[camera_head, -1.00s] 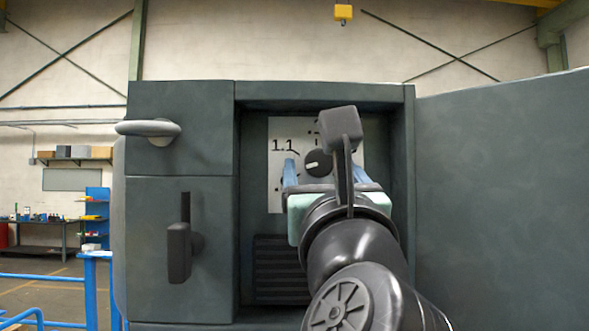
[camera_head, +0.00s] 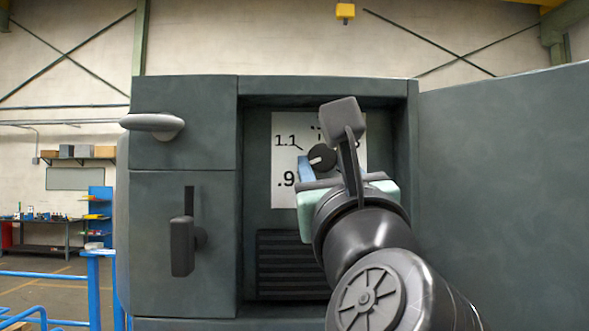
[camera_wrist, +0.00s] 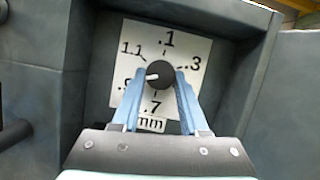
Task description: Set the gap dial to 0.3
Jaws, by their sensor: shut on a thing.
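The gap dial is a round black knob (camera_wrist: 160,73) with a white pointer, on a white plate (camera_wrist: 190,45) marked in mm. It also shows in the head view as a black knob (camera_head: 323,156). The marks .1, .3, .7, .9 and 1.1 show in the wrist view; .5 is hidden behind the right finger. The pointer points left and slightly down, close to .9. My gripper (camera_wrist: 160,75) has a blue finger on each side of the knob and is shut on it. In the head view my gripper (camera_head: 318,170) partly covers the plate.
The plate sits in a recess of a grey cabinet (camera_head: 185,125), above a dark ribbed vent (camera_head: 285,265). A handle (camera_head: 153,123) and a lever (camera_head: 182,245) stick out on the left. An open grey door (camera_head: 505,190) stands at the right.

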